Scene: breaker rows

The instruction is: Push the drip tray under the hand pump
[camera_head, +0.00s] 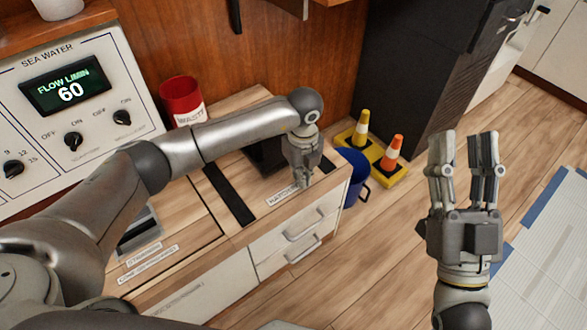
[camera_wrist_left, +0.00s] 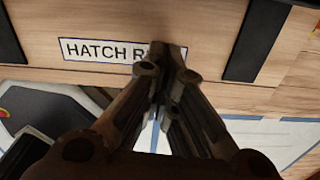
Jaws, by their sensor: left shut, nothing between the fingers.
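I cannot make out the drip tray or the hand pump for certain in either view. A dark flat shape (camera_head: 266,156) on the wooden counter (camera_head: 245,103) is partly hidden behind my left arm; I cannot tell whether it is the tray. My left gripper (camera_head: 302,184) points down, shut and empty, at the counter's front edge by a white label. In the left wrist view its closed fingertips (camera_wrist_left: 168,52) cover part of this label (camera_wrist_left: 105,50), which reads "HATCH R...". My right gripper (camera_head: 464,148) is open and empty above the floor at right.
A red container (camera_head: 182,101) stands at the counter's back, beside the control panel (camera_head: 62,90). A black strip (camera_head: 229,195) crosses the counter. Drawers (camera_head: 297,238) are below. A blue bucket (camera_head: 353,178) and two cones (camera_head: 393,152) stand on the floor at right.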

